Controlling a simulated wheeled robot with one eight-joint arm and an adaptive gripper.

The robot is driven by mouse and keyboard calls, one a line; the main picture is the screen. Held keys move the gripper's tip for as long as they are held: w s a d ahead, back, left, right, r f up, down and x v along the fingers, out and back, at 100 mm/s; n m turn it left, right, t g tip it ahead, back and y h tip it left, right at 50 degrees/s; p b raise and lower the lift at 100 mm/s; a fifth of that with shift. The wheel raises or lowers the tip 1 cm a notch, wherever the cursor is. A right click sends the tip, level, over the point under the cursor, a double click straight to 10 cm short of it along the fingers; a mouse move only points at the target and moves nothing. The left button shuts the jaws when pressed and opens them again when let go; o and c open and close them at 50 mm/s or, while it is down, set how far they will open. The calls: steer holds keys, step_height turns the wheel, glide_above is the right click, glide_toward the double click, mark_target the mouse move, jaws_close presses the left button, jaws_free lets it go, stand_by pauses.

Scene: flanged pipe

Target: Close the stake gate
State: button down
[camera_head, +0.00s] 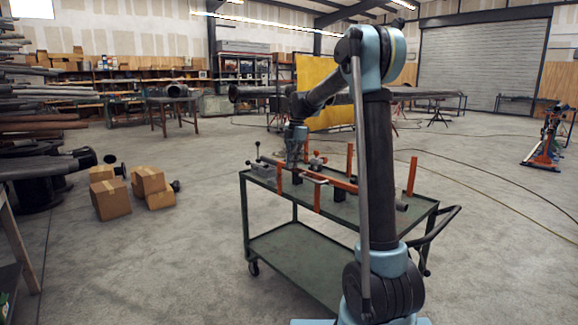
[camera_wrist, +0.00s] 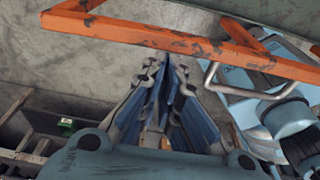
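The orange stake gate seems to be the long bar (camera_head: 340,183) lying low across the green cart's top among upright orange stakes (camera_head: 349,160). My arm hides part of this area in the head view. My gripper (camera_head: 293,162) points down over the cart's left part, near the bar's left end; contact cannot be told. In the wrist view, a worn orange bar (camera_wrist: 180,42) crosses above the fingertips of my gripper (camera_wrist: 167,70), with a grey bent handle (camera_wrist: 208,75) to their right. The fingers look close together, but their gap is unclear. I see nothing clearly held.
The green cart (camera_head: 295,262) has a lower shelf and a black push handle (camera_head: 440,232) at right. A grey vise-like block (camera_head: 263,169) sits at its left end. Cardboard boxes (camera_head: 110,198) and a pipe rack (camera_head: 40,105) stand left. Floor on the right is mostly open, with cables.

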steer(key=shift+w, duration=0.1)
stand_by(0.3)
step_height(320, 180, up, 8)
steer(key=w+d, duration=0.1)
steer(key=d, duration=0.1)
steer(key=s+d+f+m+t, duration=0.1)
steer(key=s+d+m, duration=0.3)
steer(key=s, duration=0.4)
steer(key=s+d+f+m, duration=0.2)
steer(key=s+d+m, duration=0.2)
steer(key=s, duration=0.3)
steer(key=s+d+f+m+t, duration=0.1)
steer(key=s+d+m, duration=0.35)
steer(key=s, duration=0.35)
steer(key=s+d+f+m, duration=0.2)
steer(key=s+f+m, duration=0.4)
steer(key=s+f, duration=0.4)
steer(key=s+d+f+m+t+h, duration=0.1)
steer(key=s+d+f+m, duration=0.2)
steer(key=s+f+m, duration=0.4)
steer(key=s+f, duration=0.2)
steer(key=s, duration=0.2)
steer(key=shift+s+d+f, duration=0.25)
steer(key=shift+f, duration=0.15)
